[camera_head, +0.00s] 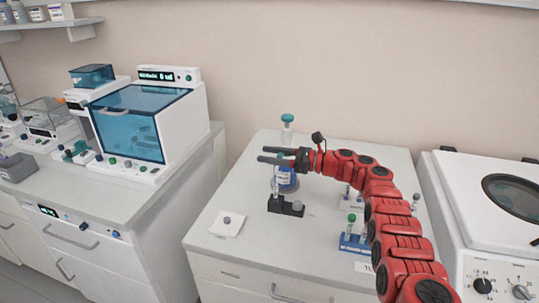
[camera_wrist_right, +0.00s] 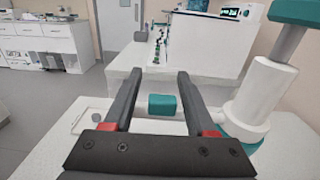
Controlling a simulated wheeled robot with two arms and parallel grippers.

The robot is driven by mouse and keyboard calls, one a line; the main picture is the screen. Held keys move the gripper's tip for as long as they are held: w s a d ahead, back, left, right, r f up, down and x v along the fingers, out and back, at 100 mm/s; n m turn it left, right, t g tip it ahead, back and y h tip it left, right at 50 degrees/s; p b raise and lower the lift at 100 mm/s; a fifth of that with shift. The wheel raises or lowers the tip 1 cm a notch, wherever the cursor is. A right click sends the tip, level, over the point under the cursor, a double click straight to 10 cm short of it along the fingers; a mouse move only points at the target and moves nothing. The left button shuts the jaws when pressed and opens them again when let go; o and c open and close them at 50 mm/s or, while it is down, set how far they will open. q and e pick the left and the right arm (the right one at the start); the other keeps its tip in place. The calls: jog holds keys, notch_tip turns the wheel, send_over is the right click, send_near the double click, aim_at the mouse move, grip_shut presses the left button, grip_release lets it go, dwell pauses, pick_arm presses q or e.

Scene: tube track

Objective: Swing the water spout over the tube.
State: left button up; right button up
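My right gripper (camera_head: 264,154) reaches in over the middle bench, its two dark fingers apart. In the right wrist view the fingers (camera_wrist_right: 158,76) are parallel and open, with a teal block (camera_wrist_right: 162,105) seen between them; I cannot tell whether they touch it. A white post with a teal top (camera_head: 287,120) stands behind the gripper; it looms at the right of the wrist view (camera_wrist_right: 262,88). I cannot tell which part is the water spout. A bottle with a blue label (camera_head: 287,181) stands below the fingers, beside a black holder (camera_head: 292,208). My left gripper is not in view.
A white pad (camera_head: 227,224) with a grey knob lies at the bench's front left. A blue rack (camera_head: 352,243) with a green-capped tube stands beside my right arm. A white machine (camera_head: 500,210) is at the right, and a blue-windowed box (camera_head: 130,125) at the left.

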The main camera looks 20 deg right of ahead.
jog(key=shift+d+r, duration=0.1)
jog(key=v, duration=1.7)
jog(key=shift+b, duration=0.35)
jog(key=shift+s+d, duration=0.1)
